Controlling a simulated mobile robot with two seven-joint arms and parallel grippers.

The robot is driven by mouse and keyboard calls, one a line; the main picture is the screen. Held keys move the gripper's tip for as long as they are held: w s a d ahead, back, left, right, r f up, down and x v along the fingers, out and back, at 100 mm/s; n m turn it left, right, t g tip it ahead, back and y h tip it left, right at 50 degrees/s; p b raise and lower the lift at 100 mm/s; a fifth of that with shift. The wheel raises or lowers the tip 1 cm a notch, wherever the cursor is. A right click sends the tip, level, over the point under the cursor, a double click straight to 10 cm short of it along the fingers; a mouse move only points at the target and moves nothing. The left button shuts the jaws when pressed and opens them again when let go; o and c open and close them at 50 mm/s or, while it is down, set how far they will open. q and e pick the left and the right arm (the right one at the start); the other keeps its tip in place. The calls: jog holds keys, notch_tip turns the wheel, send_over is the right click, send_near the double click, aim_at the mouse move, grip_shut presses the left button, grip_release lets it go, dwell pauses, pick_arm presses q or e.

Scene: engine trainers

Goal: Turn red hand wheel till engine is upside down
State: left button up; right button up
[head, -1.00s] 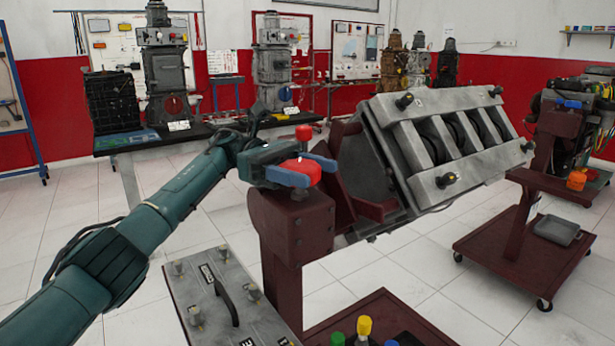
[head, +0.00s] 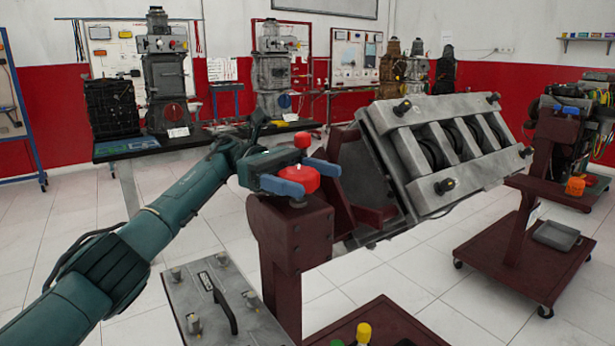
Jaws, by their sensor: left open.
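The red hand wheel (head: 299,178) sits on top of the dark red stand post (head: 290,240). A red knob (head: 303,140) shows just behind it. The grey engine block (head: 440,150) is mounted on the stand to the right, tilted, with its cylinder openings facing up and toward me. My left gripper (head: 303,177) is at the wheel, open, with one blue finger on the near left side and the other on the far right side. I cannot tell whether the fingers touch the wheel. My right gripper is not in view.
A grey panel with a black handle (head: 225,305) lies low in front of the post. A dark red wheeled stand (head: 520,255) with another engine is at the right. More engines stand on a dark table (head: 190,140) at the back. White tiled floor lies between.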

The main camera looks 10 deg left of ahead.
aim_at(307, 172)
pick_arm(q)
notch_tip(307, 172, up, 9)
jog(key=shift+r+p, duration=0.1)
jog(key=shift+p, duration=0.5)
jog(key=shift+r, duration=0.4)
